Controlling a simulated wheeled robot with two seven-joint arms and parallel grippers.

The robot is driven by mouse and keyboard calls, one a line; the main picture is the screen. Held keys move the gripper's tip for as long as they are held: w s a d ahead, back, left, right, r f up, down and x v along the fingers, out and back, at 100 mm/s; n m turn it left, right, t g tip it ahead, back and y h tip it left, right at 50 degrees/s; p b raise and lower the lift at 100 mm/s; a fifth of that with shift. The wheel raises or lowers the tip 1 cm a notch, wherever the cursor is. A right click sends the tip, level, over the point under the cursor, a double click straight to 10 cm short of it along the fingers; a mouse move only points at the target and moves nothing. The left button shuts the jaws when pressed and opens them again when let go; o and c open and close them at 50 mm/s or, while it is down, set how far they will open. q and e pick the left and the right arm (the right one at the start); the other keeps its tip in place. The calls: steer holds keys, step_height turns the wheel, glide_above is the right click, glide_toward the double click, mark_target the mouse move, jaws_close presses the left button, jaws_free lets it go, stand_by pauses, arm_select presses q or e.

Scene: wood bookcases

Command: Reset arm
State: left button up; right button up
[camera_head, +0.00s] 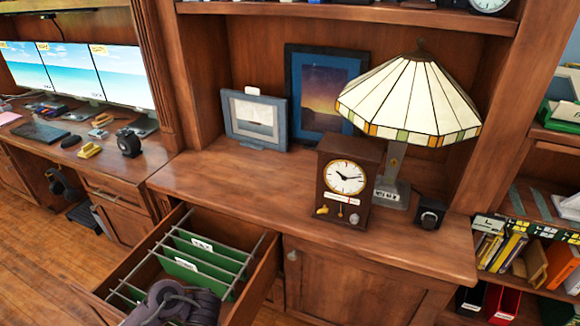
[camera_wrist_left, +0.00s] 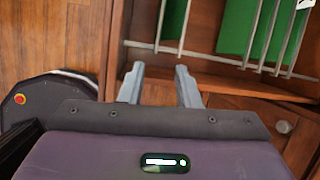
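My left gripper (camera_wrist_left: 160,72) shows in the left wrist view with its two grey fingers apart and nothing between them. Part of my purple left arm (camera_head: 172,302) shows at the bottom of the head view, in front of the open drawer; its fingers cannot be made out there. The wooden drawer (camera_head: 257,285) is pulled out and holds green hanging folders (camera_head: 188,265) on metal rails. The folders also show at the top of the left wrist view (camera_wrist_left: 236,28), beyond the fingertips. My right gripper is in neither view.
The desktop above the drawer carries a clock (camera_head: 346,180), a stained-glass lamp (camera_head: 410,105), two frames and a small black box (camera_head: 429,214). A closed cabinet door (camera_head: 340,285) is right of the drawer. Monitors stand at left. Open floor (camera_head: 40,270) lies at lower left.

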arm_select(q)
steer(key=s+d+r+n+h, duration=0.3)
steer(key=s+d+r+n, duration=0.15)
steer(key=d+n, duration=0.3)
steer(key=s+a+r+n, duration=0.5)
steer(key=s+r+n, duration=0.35)
steer(key=n, duration=0.35)
step_height(320, 180, down, 28)
steer(key=s, duration=0.2)
steer(key=s+a+f+g, duration=0.1)
steer(key=s+a+f, duration=0.2)
steer(key=s+f, duration=1.6)
steer(key=shift+s+m+g+h, duration=0.2)
steer(key=shift+m+g+h, duration=0.1)
steer(key=shift+m+g, duration=0.1)
